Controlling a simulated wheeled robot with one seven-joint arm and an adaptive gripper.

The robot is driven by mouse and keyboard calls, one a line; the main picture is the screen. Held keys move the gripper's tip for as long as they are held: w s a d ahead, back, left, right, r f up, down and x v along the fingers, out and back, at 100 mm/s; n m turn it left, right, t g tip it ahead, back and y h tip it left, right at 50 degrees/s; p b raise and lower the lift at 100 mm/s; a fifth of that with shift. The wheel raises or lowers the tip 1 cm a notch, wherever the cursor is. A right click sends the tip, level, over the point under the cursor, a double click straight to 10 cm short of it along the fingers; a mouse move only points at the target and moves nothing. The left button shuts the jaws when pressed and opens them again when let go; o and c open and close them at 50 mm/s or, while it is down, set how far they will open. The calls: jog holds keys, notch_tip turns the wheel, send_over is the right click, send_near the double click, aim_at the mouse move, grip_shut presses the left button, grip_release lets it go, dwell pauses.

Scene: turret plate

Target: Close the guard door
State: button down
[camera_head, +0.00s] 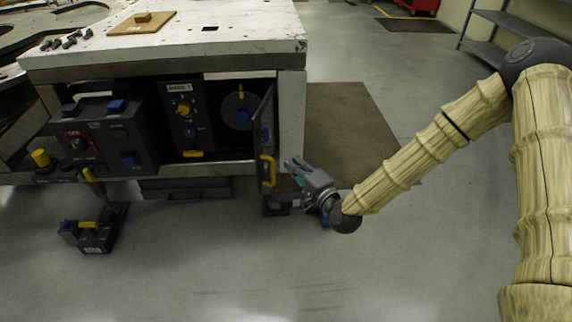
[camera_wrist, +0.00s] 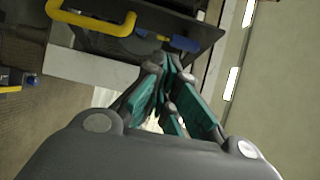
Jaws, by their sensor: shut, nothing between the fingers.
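The guard door (camera_head: 266,125) is a dark panel at the right end of the opening under the bench. It stands swung open, seen nearly edge-on, with a yellow handle (camera_head: 268,171) low on it. The yellow handle also shows at the upper left of the wrist view (camera_wrist: 100,29). My gripper (camera_head: 291,164) is just right of the door's lower part, shut and empty. In the wrist view its closed fingertips (camera_wrist: 170,62) overlap the dark panel beside the handle. I cannot tell whether they touch it.
Inside the opening are a panel with a yellow knob (camera_head: 184,108) and a grey disc (camera_head: 240,110). A dark control box (camera_head: 105,140) stands left of it. The bench leg (camera_head: 291,115) is right behind the door.

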send_near(261, 138)
jog(key=w+d, duration=0.2)
jog(key=w, duration=0.1)
jog(key=shift+w+a+f+b, duration=0.1)
jog(key=shift+w+a, duration=0.1)
jog(key=shift+a, duration=0.5)
jog(key=shift+w+a+f+b, duration=0.1)
jog(key=shift+w+a, duration=0.1)
jog(key=shift+a, duration=0.45)
jog(key=shift+w+a+b, duration=0.1)
jog(key=shift+w+a, duration=0.1)
jog(key=shift+a, duration=0.5)
